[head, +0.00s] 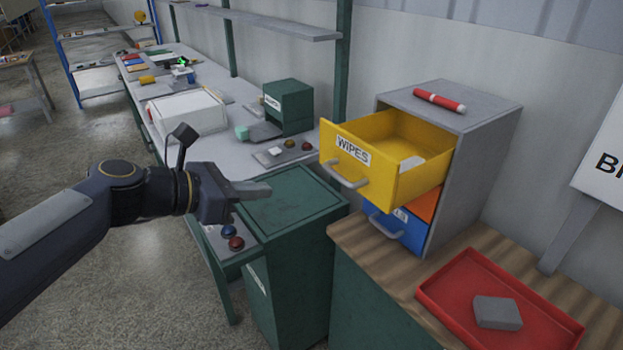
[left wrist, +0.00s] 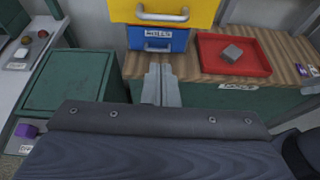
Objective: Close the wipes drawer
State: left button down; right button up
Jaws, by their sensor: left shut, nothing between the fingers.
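The yellow wipes drawer (head: 418,185) is pulled well out of the grey cabinet (head: 465,125) at the right of the head view. Its front carries a "WIPES" label and a metal handle (head: 344,172). Something pale lies inside it. In the left wrist view the yellow drawer front (left wrist: 200,10) shows at the top, with its handle (left wrist: 162,15). My left gripper (head: 268,190) is shut and empty, to the left of the drawer and apart from it. Its fingers also show in the left wrist view (left wrist: 160,82), below the drawers. My right gripper is not in view.
A blue drawer (head: 397,226) and an orange one (head: 425,203) sit below the wipes drawer. A red tray (head: 470,308) with a grey block (head: 497,312) lies on the wooden top. A green cabinet (head: 290,215) stands under my gripper. A red marker (head: 440,102) lies on the grey cabinet.

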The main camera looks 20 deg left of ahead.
pick_arm(q)
jog(key=r+x, duration=0.2)
jog(key=x, duration=1.1)
jog(key=shift+w+d, duration=0.3)
jog(key=shift+w, duration=0.15)
jog(key=w+d+p, duration=0.2)
jog(key=w+d, duration=0.1)
jog(key=w, duration=0.1)
jog(key=w+d+p, duration=0.2)
jog(key=w+d, duration=0.2)
jog(key=w, duration=0.1)
jog(key=w+d+p, duration=0.2)
jog(key=w+d, duration=0.1)
jog(key=w, duration=0.1)
jog(key=shift+w+d, duration=0.15)
jog(key=shift+d, duration=0.1)
jog(key=shift+w+r, duration=0.1)
